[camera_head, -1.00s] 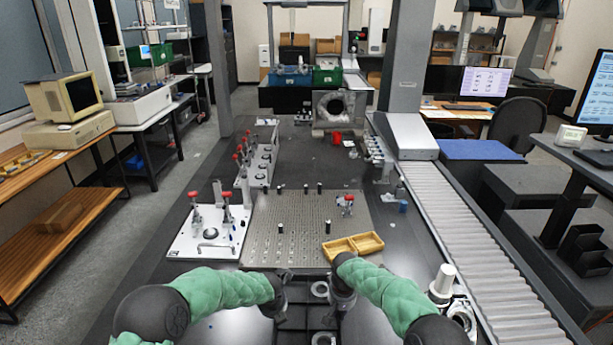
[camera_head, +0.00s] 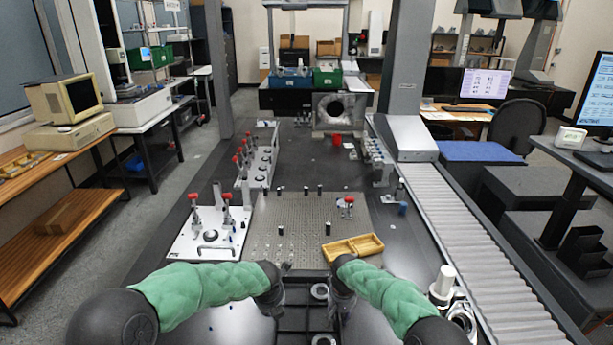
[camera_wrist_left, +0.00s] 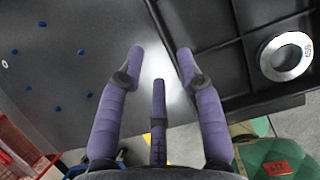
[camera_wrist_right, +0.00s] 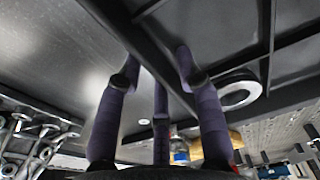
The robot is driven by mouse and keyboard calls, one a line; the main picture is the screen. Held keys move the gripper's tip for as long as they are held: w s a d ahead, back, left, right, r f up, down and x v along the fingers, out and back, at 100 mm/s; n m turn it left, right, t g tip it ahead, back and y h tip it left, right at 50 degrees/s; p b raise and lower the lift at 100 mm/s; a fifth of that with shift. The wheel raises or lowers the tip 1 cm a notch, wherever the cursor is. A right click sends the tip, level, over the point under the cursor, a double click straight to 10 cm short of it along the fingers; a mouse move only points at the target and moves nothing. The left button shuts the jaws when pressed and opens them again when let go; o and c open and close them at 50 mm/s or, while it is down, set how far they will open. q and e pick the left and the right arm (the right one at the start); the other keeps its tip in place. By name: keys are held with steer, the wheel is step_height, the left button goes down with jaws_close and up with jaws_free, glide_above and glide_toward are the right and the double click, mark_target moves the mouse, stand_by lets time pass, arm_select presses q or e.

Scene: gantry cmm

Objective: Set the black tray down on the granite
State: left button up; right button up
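The black tray (camera_head: 300,305) is at the near end of the dark granite (camera_head: 330,165), between my two hands. It has low dividers and holds metal rings. My left gripper (camera_head: 270,303) is at its left side; in the left wrist view its fingers (camera_wrist_left: 160,52) are spread, with the tray (camera_wrist_left: 220,70) to the right and no wall clamped. My right gripper (camera_head: 343,305) is at the right side; in the right wrist view its spread fingers (camera_wrist_right: 158,57) straddle the tray wall (camera_wrist_right: 130,35) without visibly closing on it. The tray looks level; its underside is hidden.
A perforated plate (camera_head: 290,220) with small posts lies just beyond the tray. A wooden box (camera_head: 352,247) sits on its near right corner. A white fixture plate (camera_head: 205,240) with red-knobbed clamps is at left. A roller conveyor (camera_head: 480,250) runs along the right.

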steer(key=shift+r, duration=0.1)
arm_select(q)
steer(key=v, duration=0.3)
steer(key=shift+s+r, duration=0.1)
steer(key=shift+s, duration=0.05)
arm_select(e)
step_height(320, 180, up, 12)
steer(key=s, duration=0.1)
steer(key=shift+s, duration=0.25)
